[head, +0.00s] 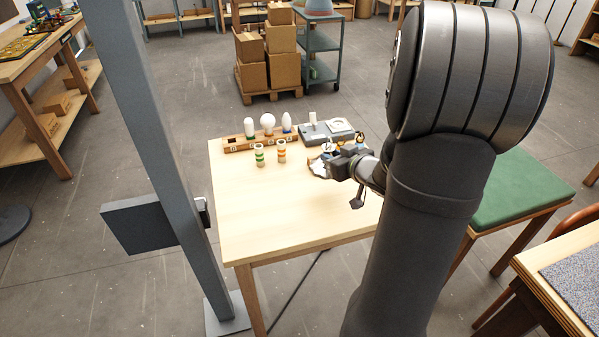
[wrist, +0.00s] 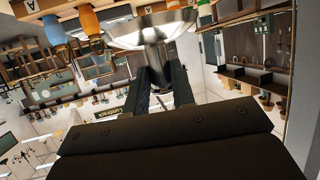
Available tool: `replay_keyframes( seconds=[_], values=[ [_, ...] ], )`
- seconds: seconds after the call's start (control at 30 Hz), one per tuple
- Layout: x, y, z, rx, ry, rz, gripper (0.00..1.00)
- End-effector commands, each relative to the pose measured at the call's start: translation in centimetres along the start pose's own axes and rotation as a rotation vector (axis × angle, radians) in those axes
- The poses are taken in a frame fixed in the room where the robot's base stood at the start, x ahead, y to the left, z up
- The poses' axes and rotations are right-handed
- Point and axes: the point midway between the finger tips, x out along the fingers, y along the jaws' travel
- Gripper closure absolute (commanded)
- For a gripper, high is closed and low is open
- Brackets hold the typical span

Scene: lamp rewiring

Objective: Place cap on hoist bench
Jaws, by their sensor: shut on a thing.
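My gripper (head: 340,165) is over the right part of a light wooden bench (head: 270,212) in the head view. In the wrist view, my gripper's two dark fingers (wrist: 158,68) are shut on the narrow neck of a shiny, silvery, bowl-shaped piece, which looks like the cap (wrist: 152,32). In the head view the cap (head: 318,169) shows as a small pale shape at the fingertips. I cannot tell whether it touches the bench top. No label marks which bench is the hoist bench.
A wooden rack (head: 238,143) with several bulbs stands along the bench's back edge. Green-striped (head: 259,155) and orange-striped (head: 282,151) cylinders stand before it. A grey fixture (head: 326,133) is behind my gripper. A grey post (head: 160,150) rises at the left. The bench's front is clear.

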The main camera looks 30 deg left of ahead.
Motion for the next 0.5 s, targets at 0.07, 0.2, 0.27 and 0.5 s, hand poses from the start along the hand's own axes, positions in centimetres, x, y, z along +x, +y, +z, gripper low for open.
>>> replay_keyframes(
  seconds=[0.07, 0.2, 0.27, 0.5],
  values=[
    [0.6, -2.7, -0.7, -0.029, -0.004, -0.070, 1.00],
    [1.0, -5.4, -1.1, -0.056, -0.015, -0.140, 1.00],
    [1.2, -6.0, -1.2, -0.061, -0.017, -0.155, 1.00],
    [4.5, -9.1, 0.0, -0.061, -0.021, -0.169, 1.00]
  ],
)
